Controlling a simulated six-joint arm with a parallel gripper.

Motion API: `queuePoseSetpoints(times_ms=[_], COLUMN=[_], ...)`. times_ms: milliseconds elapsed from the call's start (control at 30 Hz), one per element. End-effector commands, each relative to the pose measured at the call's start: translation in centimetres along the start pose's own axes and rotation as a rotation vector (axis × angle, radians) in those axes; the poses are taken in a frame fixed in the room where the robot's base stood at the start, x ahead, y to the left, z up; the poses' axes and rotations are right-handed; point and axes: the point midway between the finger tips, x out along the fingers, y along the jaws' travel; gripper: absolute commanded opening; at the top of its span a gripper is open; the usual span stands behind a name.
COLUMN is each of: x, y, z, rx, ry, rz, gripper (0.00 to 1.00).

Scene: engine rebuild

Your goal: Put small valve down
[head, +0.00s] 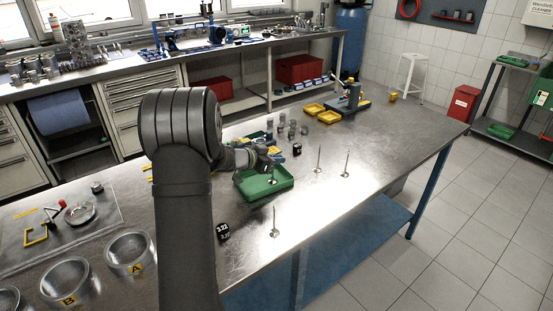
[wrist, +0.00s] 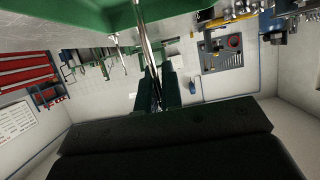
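My gripper (head: 270,160) is over the green tray (head: 250,192) on the steel workbench. In the wrist view my gripper (wrist: 160,92) appears shut on the thin, shiny stem of a valve (wrist: 149,45). This valve (head: 273,177) shows in the head view as a thin upright stem below the gripper, over or in the tray; I cannot tell whether its head touches the tray floor. Three other valves stand stem up on the bench: one (head: 274,232) in front of the tray and two (head: 318,168) (head: 346,173) to its right.
A black block with numbers (head: 223,231) lies left of the front valve. Several small metal parts (head: 292,131) and yellow bins (head: 315,109) stand behind the tray. Cylinder rings (head: 130,254) are at the front left. The bench right of the tray is mostly clear.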

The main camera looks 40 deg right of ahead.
Motion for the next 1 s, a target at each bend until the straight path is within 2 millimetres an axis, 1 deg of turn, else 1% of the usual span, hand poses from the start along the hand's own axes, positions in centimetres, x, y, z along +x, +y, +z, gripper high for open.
queuePoseSetpoints(times_ms=[33, 100, 367, 467, 567, 800, 900, 1000], x=[0.0, 0.0, 0.0, -0.3, -1.6, -6.8, -8.8, -10.4], y=[0.0, 0.0, 0.0, 0.0, -0.1, -0.1, -0.1, -0.1], z=[0.0, 0.0, -0.1, -0.4, -0.3, -0.4, -0.3, -0.4], rx=[0.0, 0.0, 0.0, 0.001, 0.0, 0.0, -0.001, -0.001], ry=[-0.001, -0.001, -0.001, 0.0, -0.001, 0.0, -0.001, 0.0], rz=[0.0, 0.0, 0.0, -0.001, -0.002, -0.004, -0.003, -0.002], gripper=[0.16, 0.28, 0.28, 0.28, 0.28, 0.28, 0.28, 0.28])
